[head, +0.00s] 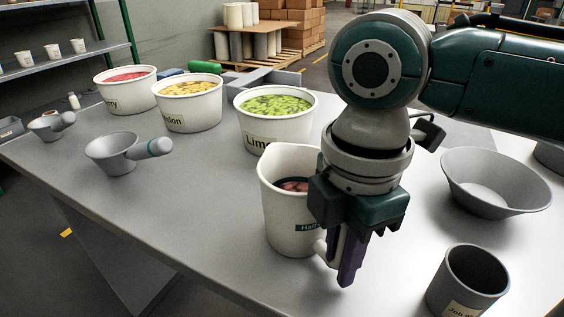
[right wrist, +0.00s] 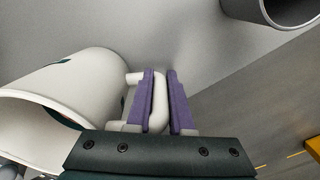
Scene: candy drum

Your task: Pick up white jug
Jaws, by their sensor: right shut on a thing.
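The white jug (head: 286,215) stands upright on the grey table, with a dark label on its front and reddish-brown pieces inside. My right gripper (head: 346,262) is at the jug's right side, pointing down, with purple fingers. In the right wrist view the fingers (right wrist: 162,100) are on either side of the jug's white handle (right wrist: 135,78) and shut on it. The jug's body (right wrist: 65,92) lies to the left in that view. My arm hides part of the jug's right side in the head view. My left gripper is not in view.
White tubs of red (head: 126,88), yellow (head: 189,105) and green candy (head: 272,117) stand behind the jug. Grey scoops (head: 110,152) lie at left. A wide grey bowl (head: 495,185) and a labelled grey cup (head: 467,282) stand at right. The table's front edge is close to the jug.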

